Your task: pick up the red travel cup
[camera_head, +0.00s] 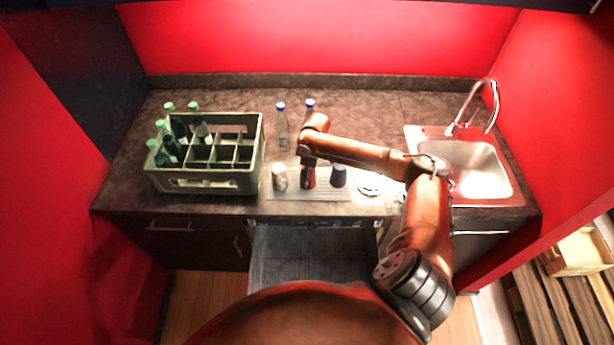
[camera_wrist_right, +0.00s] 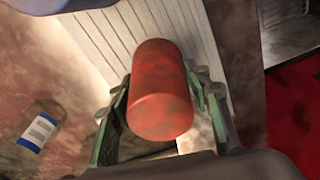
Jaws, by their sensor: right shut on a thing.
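The red travel cup (camera_head: 308,178) stands on the ribbed drying board on the counter, between a pale cup and a dark cup. In the right wrist view the red cup (camera_wrist_right: 161,90) sits between the two fingers of my right gripper (camera_wrist_right: 160,112), which is shut on it. In the head view my right gripper (camera_head: 309,158) reaches down over the cup from above and hides its top. I cannot tell whether the cup's base touches the board. My left gripper does not show.
The pale cup (camera_head: 279,177) and the dark cup (camera_head: 339,176) stand close on either side. Two clear bottles (camera_head: 281,130) with blue caps stand behind. A green crate (camera_head: 205,181) with several green bottles is at left. The sink (camera_head: 470,170) is at right.

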